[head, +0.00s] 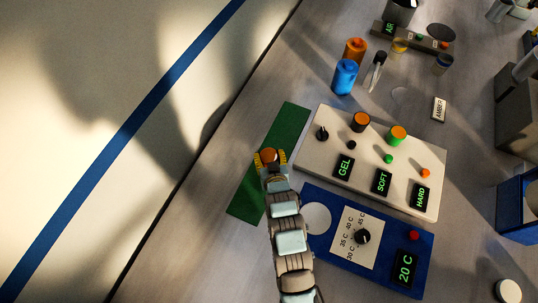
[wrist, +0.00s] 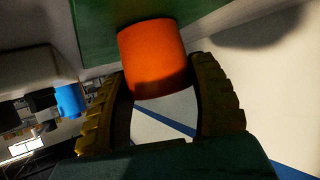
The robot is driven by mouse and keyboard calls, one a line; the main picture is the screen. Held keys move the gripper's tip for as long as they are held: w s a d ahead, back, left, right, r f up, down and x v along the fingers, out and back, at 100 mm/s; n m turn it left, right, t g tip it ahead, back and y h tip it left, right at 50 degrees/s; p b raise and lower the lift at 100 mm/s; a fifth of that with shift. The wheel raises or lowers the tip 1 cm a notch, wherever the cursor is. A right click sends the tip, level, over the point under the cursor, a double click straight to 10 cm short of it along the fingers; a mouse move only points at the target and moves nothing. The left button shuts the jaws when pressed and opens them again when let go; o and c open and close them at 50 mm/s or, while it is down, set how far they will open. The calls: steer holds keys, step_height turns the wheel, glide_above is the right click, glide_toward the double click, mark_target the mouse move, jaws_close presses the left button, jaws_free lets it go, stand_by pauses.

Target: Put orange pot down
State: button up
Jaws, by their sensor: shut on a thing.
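My gripper (head: 271,160) has ribbed yellow fingers shut on an orange pot (head: 268,154) over the green mat (head: 285,128). In the wrist view the orange pot (wrist: 153,60) sits between the two fingertips, its far end towards the green mat (wrist: 95,22). I cannot tell whether the pot touches the mat. In the head view the fingers and my wrist hide much of the pot. Another orange pot (head: 355,50) stands further back, beside a blue pot (head: 345,75).
Right of the mat is a pale panel (head: 385,185) with GEL, SOFT and HARD displays, holding a dark orange-topped pot (head: 360,121) and a green orange-topped pot (head: 397,135). A blue 20 C unit (head: 385,275) lies nearer. The mat's far and near ends are bare. The bench edge runs along the left.

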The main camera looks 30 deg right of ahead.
steer(key=o, duration=1.2)
steer(key=shift+c, duration=0.2)
steer(key=shift+s+r, duration=0.2)
steer(key=shift+r, duration=0.05)
steer(key=v, duration=1.1)
steer(key=shift+s, duration=0.3)
steer(key=shift+a, duration=0.1)
